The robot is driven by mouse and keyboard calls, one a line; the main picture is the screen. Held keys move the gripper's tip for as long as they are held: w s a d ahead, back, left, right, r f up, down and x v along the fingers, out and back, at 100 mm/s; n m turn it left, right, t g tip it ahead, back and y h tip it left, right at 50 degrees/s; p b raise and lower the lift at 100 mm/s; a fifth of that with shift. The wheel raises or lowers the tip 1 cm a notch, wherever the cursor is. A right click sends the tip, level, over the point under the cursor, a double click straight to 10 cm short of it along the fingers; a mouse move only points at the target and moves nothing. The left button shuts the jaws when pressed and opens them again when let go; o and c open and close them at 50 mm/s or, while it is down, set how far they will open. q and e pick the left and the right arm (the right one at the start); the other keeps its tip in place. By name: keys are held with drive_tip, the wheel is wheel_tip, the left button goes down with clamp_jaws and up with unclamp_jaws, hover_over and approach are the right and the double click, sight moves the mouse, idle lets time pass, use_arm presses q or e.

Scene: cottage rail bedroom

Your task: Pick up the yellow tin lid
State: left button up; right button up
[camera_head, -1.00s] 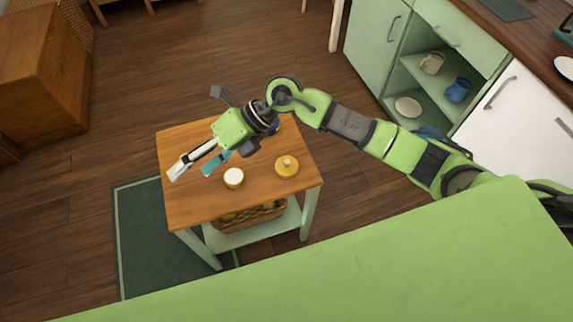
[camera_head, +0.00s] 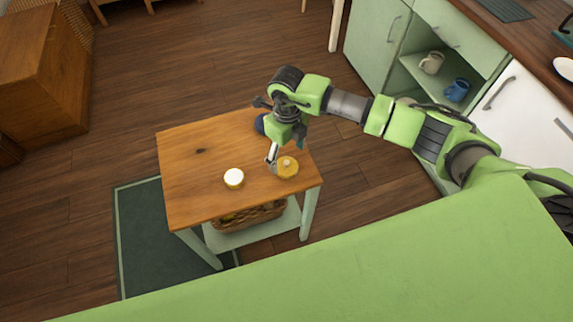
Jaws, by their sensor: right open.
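The yellow tin lid (camera_head: 288,167) is a round yellow disc with a small knob. It lies near the right edge of the small wooden-topped table (camera_head: 190,185). My right gripper (camera_head: 273,162) points down just left of the lid, close beside it. It is open, with nothing seen between its fingers. I cannot tell whether a finger touches the lid. My left gripper is not in view.
A white-topped round jar (camera_head: 234,178) stands left of the lid. A dark blue object (camera_head: 260,124) is partly hidden behind my right arm at the table's back edge. A wicker basket (camera_head: 250,215) sits on the lower shelf. The table's left half is clear.

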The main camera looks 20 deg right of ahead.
sight(287, 162)
drive_tip(key=shift+w+f+p, duration=0.15)
drive_tip(key=shift+f+p, duration=0.2)
drive_tip(key=shift+f, duration=2.35)
drive_tip(key=c, duration=1)
